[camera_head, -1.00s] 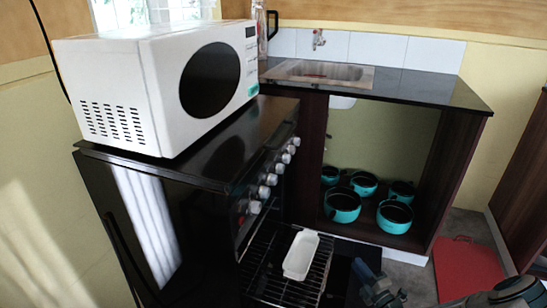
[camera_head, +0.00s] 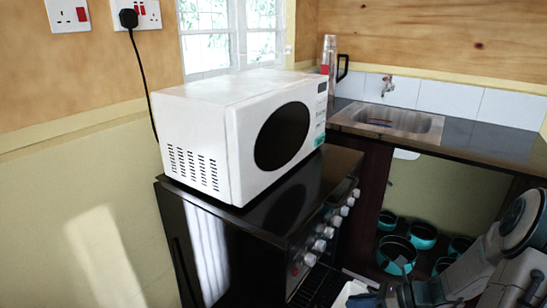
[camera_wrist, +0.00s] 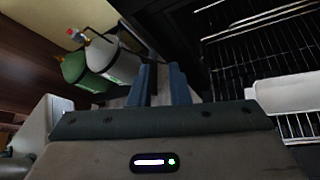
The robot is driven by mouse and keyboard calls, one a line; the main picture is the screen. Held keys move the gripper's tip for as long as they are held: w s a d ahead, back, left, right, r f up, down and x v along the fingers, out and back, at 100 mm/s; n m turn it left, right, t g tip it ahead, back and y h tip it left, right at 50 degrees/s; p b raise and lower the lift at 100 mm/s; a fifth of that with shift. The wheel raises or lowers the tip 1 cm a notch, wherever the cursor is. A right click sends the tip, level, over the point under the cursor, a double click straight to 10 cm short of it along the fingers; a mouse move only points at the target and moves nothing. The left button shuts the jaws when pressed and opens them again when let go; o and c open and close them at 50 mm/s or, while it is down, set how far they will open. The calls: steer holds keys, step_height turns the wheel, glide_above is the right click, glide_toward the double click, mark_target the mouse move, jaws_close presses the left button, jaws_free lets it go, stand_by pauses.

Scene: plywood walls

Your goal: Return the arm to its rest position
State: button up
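My arm (camera_head: 455,278) reaches in from the lower right corner of the head view, in front of the open cupboard. In the wrist view my gripper (camera_wrist: 161,84) shows two blue fingers with a narrow gap between them and nothing held. A white dish (camera_wrist: 286,94) lies on the wire oven rack (camera_wrist: 262,42), to the right of the fingers and apart from them. In the head view only part of the dish (camera_head: 349,293) shows at the lower edge.
A white microwave (camera_head: 215,135) stands on the black stove (camera_head: 240,222). A sink (camera_head: 395,120) is set in the dark counter. Several teal pots (camera_head: 396,252) sit in the cupboard below. Green (camera_wrist: 75,70) and white (camera_wrist: 117,62) gas cylinders stand left of the fingers in the wrist view.

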steer(key=s+a+r+n+h+p, duration=0.2)
steer(key=s+r+n+h+p, duration=0.2)
steer(key=r+n, duration=0.5)
steer(key=s+a+r+n+h+p, duration=0.2)
steer(key=s+r+n+h+p, duration=0.2)
steer(key=r+n, duration=0.5)
steer(key=s+a+r+n+g+h+p, duration=0.1)
steer(key=s+r+n+h+p, duration=0.3)
steer(key=r, duration=0.9)
steer(key=s+a+n+p, duration=0.1)
steer(key=s+n, duration=0.2)
steer(key=n, duration=0.2)
steer(key=shift+a, duration=0.35)
steer(key=shift+a, duration=0.15)
